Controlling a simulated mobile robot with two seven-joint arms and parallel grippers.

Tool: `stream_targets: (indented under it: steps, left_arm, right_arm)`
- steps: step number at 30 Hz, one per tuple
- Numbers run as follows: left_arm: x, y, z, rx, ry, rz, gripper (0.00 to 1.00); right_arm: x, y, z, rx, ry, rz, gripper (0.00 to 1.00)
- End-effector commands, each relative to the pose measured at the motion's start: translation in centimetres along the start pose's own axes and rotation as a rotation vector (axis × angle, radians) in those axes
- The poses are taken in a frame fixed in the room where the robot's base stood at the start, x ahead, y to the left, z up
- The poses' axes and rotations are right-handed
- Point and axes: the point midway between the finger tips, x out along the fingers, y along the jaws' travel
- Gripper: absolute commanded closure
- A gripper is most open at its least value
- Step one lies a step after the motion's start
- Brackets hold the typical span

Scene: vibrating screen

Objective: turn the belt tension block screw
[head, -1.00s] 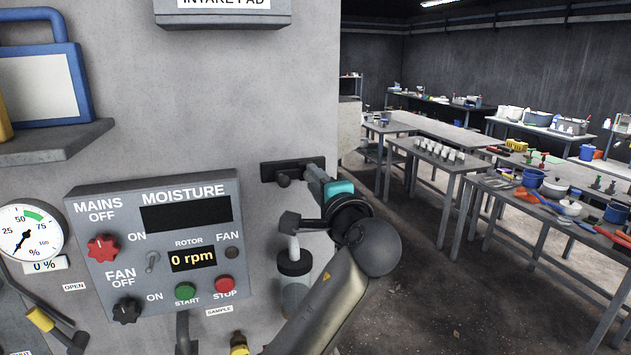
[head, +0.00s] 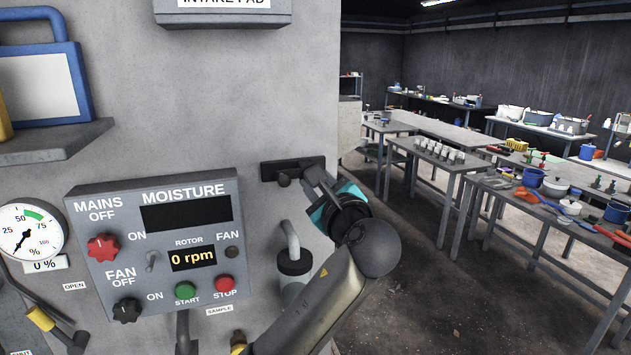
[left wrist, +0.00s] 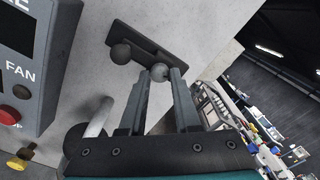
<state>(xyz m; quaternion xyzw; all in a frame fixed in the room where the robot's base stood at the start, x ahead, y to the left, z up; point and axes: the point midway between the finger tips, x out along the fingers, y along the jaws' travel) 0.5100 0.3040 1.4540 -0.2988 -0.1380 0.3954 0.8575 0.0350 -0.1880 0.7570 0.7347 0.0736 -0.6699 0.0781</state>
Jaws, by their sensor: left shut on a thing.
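The belt tension block looks to be the dark bar (head: 292,168) on the grey machine wall, right of the control panel. It also shows in the left wrist view (left wrist: 150,42). A dark round knob (left wrist: 120,53) sticks out near one end. A lighter grey round screw head (left wrist: 160,72) sits at the other end, between my left fingertips. My left gripper (head: 312,174) is shut on this screw head, and its fingers hide the head there in the head view. The fingers also show in the left wrist view (left wrist: 160,76). My right gripper is not in view.
The moisture control panel (head: 160,245) stands left of my arm. A grey bent pipe with a dark collar (head: 294,263) juts out just below the bar, close to my gripper. The wall ends right of the bar; tables (head: 435,150) stand farther back.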

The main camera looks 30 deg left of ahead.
Motion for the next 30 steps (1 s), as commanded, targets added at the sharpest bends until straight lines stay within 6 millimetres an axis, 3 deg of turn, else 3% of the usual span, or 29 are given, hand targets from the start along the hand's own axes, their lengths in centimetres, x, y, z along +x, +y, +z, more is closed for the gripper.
stream_targets:
  steps: [15, 30]
  left_arm:
    - [0.01, 0.05, -0.01, 0.323, 0.0, 0.0, 1.0]
    - [-0.01, 0.08, -0.05, 0.375, 0.002, 0.001, 1.0]
  right_arm:
    - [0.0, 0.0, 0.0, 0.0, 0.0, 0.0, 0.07]
    - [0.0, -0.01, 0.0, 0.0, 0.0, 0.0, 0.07]
